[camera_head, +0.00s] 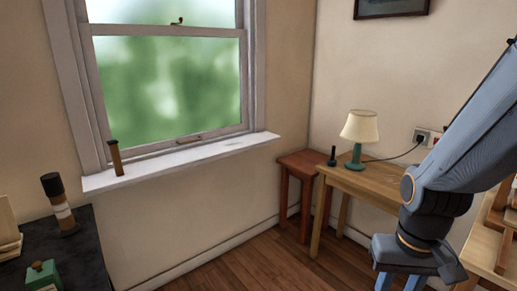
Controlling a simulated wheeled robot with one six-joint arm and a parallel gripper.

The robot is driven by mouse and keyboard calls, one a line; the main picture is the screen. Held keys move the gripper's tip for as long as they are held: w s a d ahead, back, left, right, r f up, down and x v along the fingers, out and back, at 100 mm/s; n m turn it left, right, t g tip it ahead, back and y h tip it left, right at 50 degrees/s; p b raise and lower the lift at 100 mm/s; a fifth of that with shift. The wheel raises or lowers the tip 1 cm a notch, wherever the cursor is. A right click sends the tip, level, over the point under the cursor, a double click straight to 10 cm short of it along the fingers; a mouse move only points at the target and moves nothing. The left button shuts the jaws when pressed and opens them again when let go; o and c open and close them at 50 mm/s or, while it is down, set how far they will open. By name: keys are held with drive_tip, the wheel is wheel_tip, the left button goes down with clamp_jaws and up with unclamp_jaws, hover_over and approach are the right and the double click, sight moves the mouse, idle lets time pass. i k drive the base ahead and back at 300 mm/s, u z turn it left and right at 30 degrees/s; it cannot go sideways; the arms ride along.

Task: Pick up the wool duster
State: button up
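I cannot make out a wool duster for certain. A thin brown upright piece with a dark top (116,158) stands on the windowsill, and a thicker brown cylinder with a black top and a white band (59,205) stands on the dark table at left. I cannot tell whether either is the duster. My gripper (400,284) points down at the bottom edge, right of centre, far from both. Its blue fingers are cut off by the frame, so their tips and anything between them are hidden.
The white windowsill (190,158) runs under the window. The dark table (85,262) also holds a green box (42,274). A red-brown stool (300,163) and a wooden desk (358,184) with a lamp (358,132) and a small dark object (332,157) stand at the back. Floor is clear between.

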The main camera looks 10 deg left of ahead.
sight(332, 163)
drive_tip(key=u, duration=0.2)
drive_tip(key=i, duration=2.15)
drive_tip(key=u, duration=0.15)
